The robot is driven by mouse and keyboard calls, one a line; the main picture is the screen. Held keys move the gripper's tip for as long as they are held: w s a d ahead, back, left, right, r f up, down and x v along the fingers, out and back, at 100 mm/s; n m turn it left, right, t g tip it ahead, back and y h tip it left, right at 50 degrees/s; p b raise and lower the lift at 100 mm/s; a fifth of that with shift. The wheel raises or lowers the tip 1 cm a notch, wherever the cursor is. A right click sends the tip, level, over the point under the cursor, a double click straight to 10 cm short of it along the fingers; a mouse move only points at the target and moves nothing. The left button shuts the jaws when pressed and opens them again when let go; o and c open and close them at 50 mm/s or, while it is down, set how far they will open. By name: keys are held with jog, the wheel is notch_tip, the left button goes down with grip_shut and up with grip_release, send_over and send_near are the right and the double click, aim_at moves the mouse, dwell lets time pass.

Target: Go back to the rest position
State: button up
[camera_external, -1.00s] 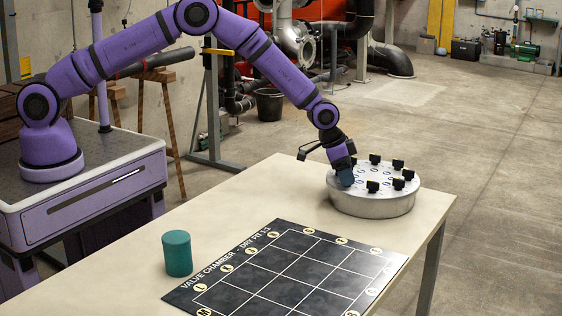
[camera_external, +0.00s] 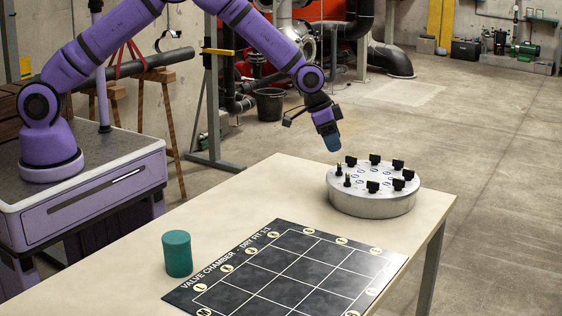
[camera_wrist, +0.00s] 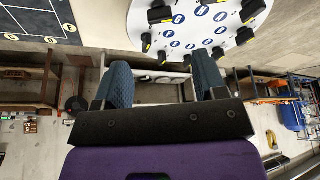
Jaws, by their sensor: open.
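My gripper (camera_external: 332,145) hangs in the air above the table, up and to the left of the round metal turntable. In the wrist view my gripper (camera_wrist: 160,88) has its two blue fingertips apart with nothing between them. The turntable (camera_external: 372,204) stands at the table's far right end, with several black clips around its top. Two slim dark pegs stand at its left rim. The turntable's white top (camera_wrist: 180,25) also shows at the upper part of the wrist view, beyond the fingertips.
A black gridded mat (camera_external: 290,268) lies on the pale table (camera_external: 240,215). A teal cylinder (camera_external: 177,254) stands upright left of the mat. The table between the cylinder and the turntable is clear. A steel post stand (camera_external: 212,110) and pipework are behind the table.

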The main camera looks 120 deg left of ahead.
jog(key=d+r+m, duration=0.2)
jog(key=d+r, duration=1.3)
jog(key=r, duration=0.1)
jog(key=s+d+r+m, duration=0.1)
jog(key=s+d+r, duration=0.45)
jog(key=d, duration=0.25)
jog(key=s+d+r, duration=0.4)
jog(key=d+r, duration=0.3)
jog(key=d, duration=0.1)
jog(key=s+d+r+m+t+h, duration=0.1)
jog(key=s+d+r, duration=0.2)
jog(key=s+d, duration=0.4)
jog(key=s+d+r+m, duration=0.1)
jog(key=s+d+r, duration=0.1)
jog(key=s+d, duration=0.45)
jog(key=s+d+f, duration=0.1)
jog(key=s+d, duration=0.1)
jog(key=s, duration=0.6)
jog(key=s+d+f+m+h, duration=0.1)
jog(key=s+d, duration=0.1)
jog(key=s, duration=0.6)
jog(key=shift+s+d+f, duration=0.2)
jog(key=shift+f, duration=0.1)
